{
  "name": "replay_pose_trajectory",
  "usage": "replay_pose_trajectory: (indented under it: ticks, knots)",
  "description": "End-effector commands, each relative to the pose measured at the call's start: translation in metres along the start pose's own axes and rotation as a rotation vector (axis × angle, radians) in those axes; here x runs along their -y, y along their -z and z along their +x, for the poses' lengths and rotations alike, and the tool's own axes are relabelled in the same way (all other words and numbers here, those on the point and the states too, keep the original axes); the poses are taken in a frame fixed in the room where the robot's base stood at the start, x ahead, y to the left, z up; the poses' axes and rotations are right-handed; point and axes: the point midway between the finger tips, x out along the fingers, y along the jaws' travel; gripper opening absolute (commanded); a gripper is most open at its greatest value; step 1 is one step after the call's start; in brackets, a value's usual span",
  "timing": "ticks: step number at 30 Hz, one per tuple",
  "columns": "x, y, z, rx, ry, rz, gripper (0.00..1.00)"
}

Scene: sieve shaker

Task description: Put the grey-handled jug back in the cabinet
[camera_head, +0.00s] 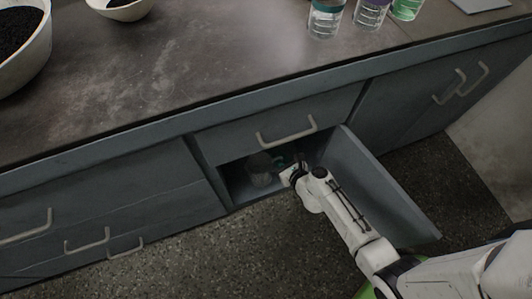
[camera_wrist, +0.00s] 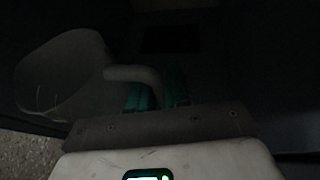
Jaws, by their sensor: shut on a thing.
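The grey-handled jug (camera_head: 260,170) is inside the open cabinet (camera_head: 234,186), in its dim left part. In the wrist view the jug (camera_wrist: 68,78) is a dark, see-through shape at the left. Its grey handle (camera_wrist: 133,74) reaches right to the teal fingers. My gripper (camera_head: 283,162) is inside the cabinet opening, to the right of the jug, shut on its handle. In the wrist view my gripper (camera_wrist: 158,88) shows its teal fingers at the handle. The jug's underside is too dark to tell whether it touches the cabinet floor.
The cabinet door (camera_head: 385,185) stands open on the right, close beside my arm. A closed drawer (camera_head: 285,128) is above the opening. The countertop (camera_head: 190,65) bears bowls (camera_head: 20,45) of dark grains and several jars with coloured lids (camera_head: 326,20).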

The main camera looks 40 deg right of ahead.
Motion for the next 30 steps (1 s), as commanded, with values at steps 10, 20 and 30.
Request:
replay_pose_trajectory:
  ticks: [10,20,30]
  knots:
    - [0.015,0.022,0.075,0.002,0.000,0.003,0.00]
    - [0.021,0.033,0.102,0.002,0.000,0.001,0.00]
    - [0.024,0.055,0.119,0.001,-0.001,0.001,0.00]
